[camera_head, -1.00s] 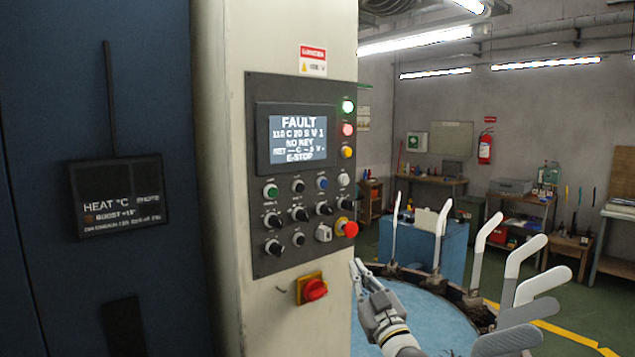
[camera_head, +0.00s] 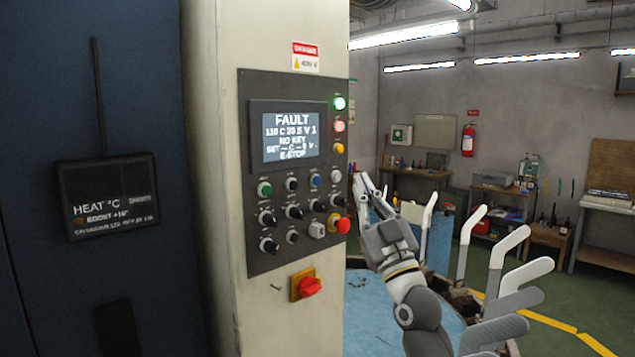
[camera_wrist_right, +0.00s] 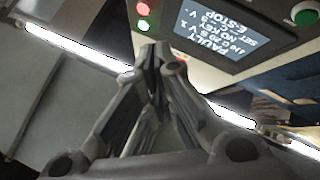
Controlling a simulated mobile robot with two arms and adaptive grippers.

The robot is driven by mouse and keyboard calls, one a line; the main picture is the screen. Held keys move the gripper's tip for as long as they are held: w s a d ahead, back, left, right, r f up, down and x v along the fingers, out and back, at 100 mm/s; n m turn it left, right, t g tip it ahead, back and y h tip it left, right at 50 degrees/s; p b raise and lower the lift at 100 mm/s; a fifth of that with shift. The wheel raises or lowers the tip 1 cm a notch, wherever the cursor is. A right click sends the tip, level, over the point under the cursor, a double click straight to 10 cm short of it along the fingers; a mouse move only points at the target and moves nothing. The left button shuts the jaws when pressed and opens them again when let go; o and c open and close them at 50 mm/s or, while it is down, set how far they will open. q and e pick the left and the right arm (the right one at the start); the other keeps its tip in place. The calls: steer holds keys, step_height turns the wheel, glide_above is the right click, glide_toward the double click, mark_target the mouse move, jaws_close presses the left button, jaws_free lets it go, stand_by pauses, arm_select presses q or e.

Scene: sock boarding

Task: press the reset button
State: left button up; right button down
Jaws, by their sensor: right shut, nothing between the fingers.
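The dark control panel (camera_head: 246,225) is on the cream cabinet post. Its buttons include a green one (camera_head: 264,189), a blue one (camera_head: 315,180) and a white one (camera_head: 336,176). Their labels are too small to read, so I cannot tell which is reset. The screen (camera_head: 288,135) reads FAULT, NO KEY and E-STOP; it also shows upside down in the right wrist view (camera_wrist_right: 235,28). My right gripper (camera_head: 364,183) is shut and empty, just right of the panel's edge, at about the height of the upper button row. My left gripper is not in view.
A red mushroom knob (camera_head: 342,225) sticks out at the panel's lower right. Lamps (camera_head: 340,126) line its upper right edge. A red rotary switch (camera_head: 309,287) sits below. White upright boards (camera_head: 508,246) stand right of my arm, around a blue round table (camera_head: 375,320).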

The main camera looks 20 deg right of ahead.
mark_target(317, 181)
steer(key=w+a+b, duration=0.1)
steer(key=w+a, duration=0.2)
steer(key=w, duration=0.5)
steer(key=shift+w, duration=0.2)
steer(key=shift+w, duration=0.1)
stand_by(1.3)
steer(key=shift+w+a+b, duration=0.1)
steer(key=shift+w+b, duration=0.2)
steer(key=shift+w+a, duration=0.15)
steer(key=shift+w, duration=0.25)
stand_by(0.6)
steer(key=shift+s, duration=0.2)
steer(key=shift+s+d, duration=0.3)
steer(key=shift+s, duration=0.3)
